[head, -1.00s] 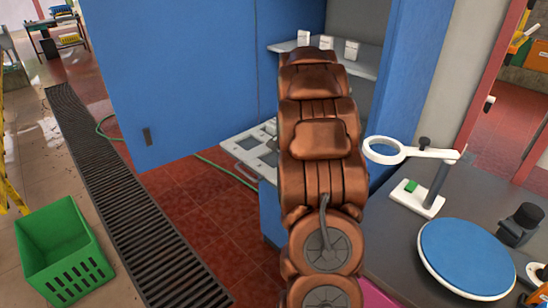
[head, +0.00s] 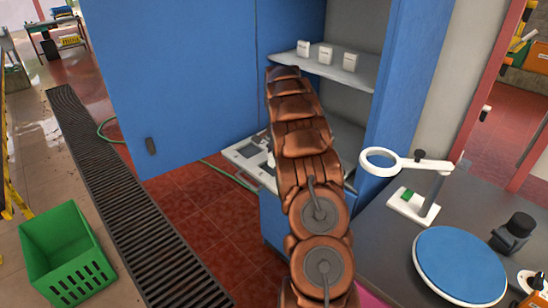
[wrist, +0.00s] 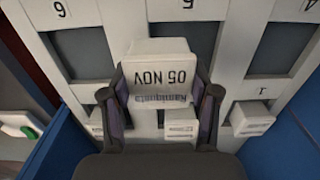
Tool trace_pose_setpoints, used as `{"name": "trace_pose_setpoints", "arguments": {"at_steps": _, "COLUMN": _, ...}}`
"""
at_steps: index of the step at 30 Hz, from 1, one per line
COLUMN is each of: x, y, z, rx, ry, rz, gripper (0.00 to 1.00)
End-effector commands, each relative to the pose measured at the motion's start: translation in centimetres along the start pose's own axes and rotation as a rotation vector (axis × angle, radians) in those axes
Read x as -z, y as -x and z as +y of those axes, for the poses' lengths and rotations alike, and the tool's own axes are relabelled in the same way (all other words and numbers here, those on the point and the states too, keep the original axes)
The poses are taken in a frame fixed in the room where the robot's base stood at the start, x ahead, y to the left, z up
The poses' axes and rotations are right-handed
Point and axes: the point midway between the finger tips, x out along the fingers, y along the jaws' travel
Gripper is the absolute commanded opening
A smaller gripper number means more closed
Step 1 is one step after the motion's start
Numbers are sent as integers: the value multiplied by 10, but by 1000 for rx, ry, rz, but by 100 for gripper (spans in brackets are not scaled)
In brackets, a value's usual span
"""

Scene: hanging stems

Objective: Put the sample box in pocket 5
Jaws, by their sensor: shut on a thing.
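The sample box (wrist: 158,62), white with upside-down print reading 05 NOV, is held between the two fingers of my gripper (wrist: 160,92) in the wrist view. It is over the white pocket tray (wrist: 128,20), which has dark recessed pockets. The label by the upper left pocket (wrist: 80,52) looks like an upside-down 6. The label of the middle pocket (wrist: 198,42), just right of the box, is cut off and looks like a 5. The tray also shows in the head view (head: 243,152), partly behind my arm. My gripper is hidden there.
Other white boxes sit in the near row of the tray, one (wrist: 252,118) at right and one (wrist: 181,124) below my gripper. Blue cabinet walls (wrist: 288,145) flank the tray. Three white boxes stand on the upper shelf (head: 340,70). A blue door (head: 185,80) stands open at left.

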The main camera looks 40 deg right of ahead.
Motion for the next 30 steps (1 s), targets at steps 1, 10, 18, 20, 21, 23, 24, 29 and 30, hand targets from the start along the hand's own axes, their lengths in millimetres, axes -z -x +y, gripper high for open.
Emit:
{"name": "trace_pose_setpoints", "arguments": {"at_steps": 1, "x": 2, "y": 2, "z": -6, "rx": 3, "ry": 2, "rz": 1, "gripper": 17}}
{"name": "trace_pose_setpoints", "arguments": {"at_steps": 10, "x": 10, "y": -1, "z": -27, "rx": 2, "ry": 0, "rz": 1, "gripper": 17}}
{"name": "trace_pose_setpoints", "arguments": {"at_steps": 18, "x": 11, "y": -4, "z": -33, "rx": 0, "ry": 0, "rz": -1, "gripper": 17}}
{"name": "trace_pose_setpoints", "arguments": {"at_steps": 20, "x": 11, "y": -8, "z": -32, "rx": -1, "ry": 0, "rz": -1, "gripper": 17}}
{"name": "trace_pose_setpoints", "arguments": {"at_steps": 21, "x": 11, "y": -13, "z": -31, "rx": -3, "ry": -1, "rz": -2, "gripper": 17}}
{"name": "trace_pose_setpoints", "arguments": {"at_steps": 23, "x": 10, "y": -20, "z": -30, "rx": -5, "ry": -1, "rz": -6, "gripper": 17}}
{"name": "trace_pose_setpoints", "arguments": {"at_steps": 24, "x": 11, "y": -25, "z": -30, "rx": -5, "ry": -1, "rz": -5, "gripper": 17}}
{"name": "trace_pose_setpoints", "arguments": {"at_steps": 29, "x": 11, "y": -37, "z": -32, "rx": 1, "ry": 1, "rz": -1, "gripper": 17}}
{"name": "trace_pose_setpoints", "arguments": {"at_steps": 30, "x": 11, "y": -38, "z": -33, "rx": 2, "ry": 1, "rz": 0, "gripper": 17}}
